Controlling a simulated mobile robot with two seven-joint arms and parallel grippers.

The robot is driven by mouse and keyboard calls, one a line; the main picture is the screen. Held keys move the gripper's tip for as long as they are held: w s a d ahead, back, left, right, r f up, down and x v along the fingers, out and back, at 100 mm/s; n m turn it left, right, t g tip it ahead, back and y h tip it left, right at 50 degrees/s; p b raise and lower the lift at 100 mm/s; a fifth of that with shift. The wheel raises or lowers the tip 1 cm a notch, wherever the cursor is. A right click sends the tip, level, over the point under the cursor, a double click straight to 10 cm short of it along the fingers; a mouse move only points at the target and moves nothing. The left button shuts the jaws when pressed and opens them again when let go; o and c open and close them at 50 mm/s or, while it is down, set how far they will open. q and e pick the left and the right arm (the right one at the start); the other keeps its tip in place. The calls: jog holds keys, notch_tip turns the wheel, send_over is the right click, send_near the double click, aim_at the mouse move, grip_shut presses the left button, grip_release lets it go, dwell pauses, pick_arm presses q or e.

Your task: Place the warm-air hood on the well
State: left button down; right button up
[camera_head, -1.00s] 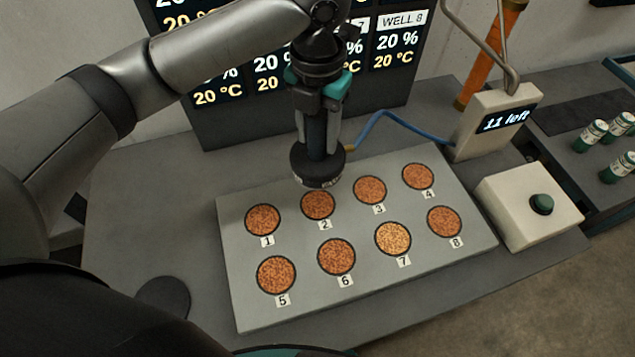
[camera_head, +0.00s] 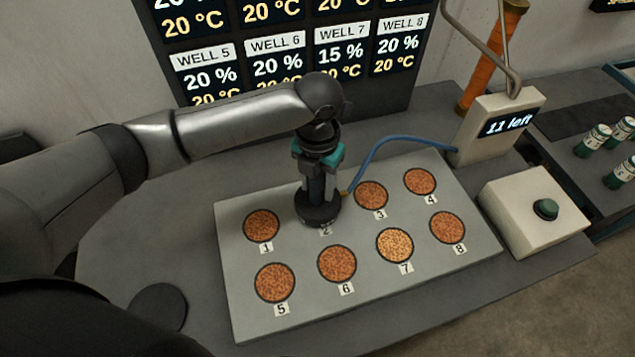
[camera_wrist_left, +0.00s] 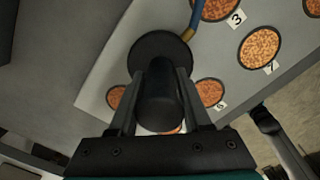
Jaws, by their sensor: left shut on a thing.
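The warm-air hood (camera_head: 318,209) is a dark cylinder with a wide round base and a blue hose at its side. My left gripper (camera_head: 317,178) is shut on its upright body. The hood's base is over well 2 on the grey well plate (camera_head: 299,299) and hides that well; whether it touches the plate I cannot tell. The hood (camera_wrist_left: 161,58) and left gripper (camera_wrist_left: 158,100) also fill the middle of the left wrist view. Well 7 (camera_head: 394,245) looks paler than the other orange wells.
A blue hose (camera_head: 400,138) runs from the hood to a box reading "11 left" (camera_head: 503,125). A white box with a green button (camera_head: 545,208) stands to the right. Several capped vials (camera_head: 592,139) are at far right. A display (camera_head: 280,60) stands behind, showing well 7 at 15 %.

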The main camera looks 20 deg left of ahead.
pick_arm(q)
jog(key=shift+c, duration=1.8)
grip_release()
jog(key=shift+f, duration=0.1)
notch_tip(320, 180, up, 12)
jog(key=shift+r+p, duration=0.2)
jog(key=shift+p, duration=0.45)
